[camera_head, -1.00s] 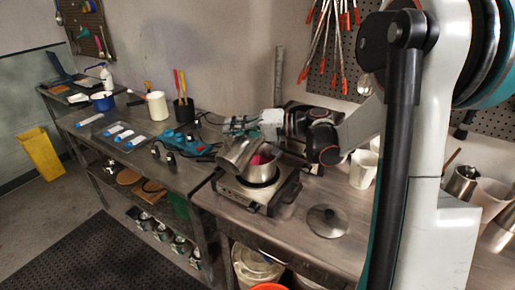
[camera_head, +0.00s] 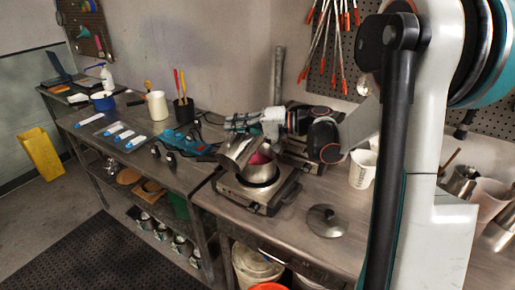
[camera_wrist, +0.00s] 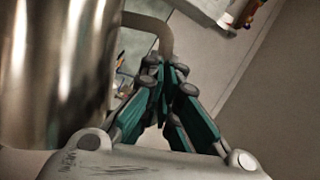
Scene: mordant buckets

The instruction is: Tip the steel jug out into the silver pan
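The steel jug (camera_head: 235,151) is tilted over the left rim of the silver pan (camera_head: 263,173) on a hot plate. Pink-red contents (camera_head: 259,158) show inside the pan. My gripper (camera_head: 236,123) is behind and above the jug, shut on its handle. In the wrist view the jug's shiny wall (camera_wrist: 55,75) fills the left side, and its handle (camera_wrist: 150,22) runs to the closed fingertips (camera_wrist: 165,78). The jug's mouth and any stream from it cannot be made out.
The hot plate (camera_head: 246,195) stands near the bench's front edge. A loose lid (camera_head: 326,221) lies to its right, and a white cup (camera_head: 362,168) stands behind. A blue-green device (camera_head: 186,141) lies to the left. Bare bench surrounds the lid.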

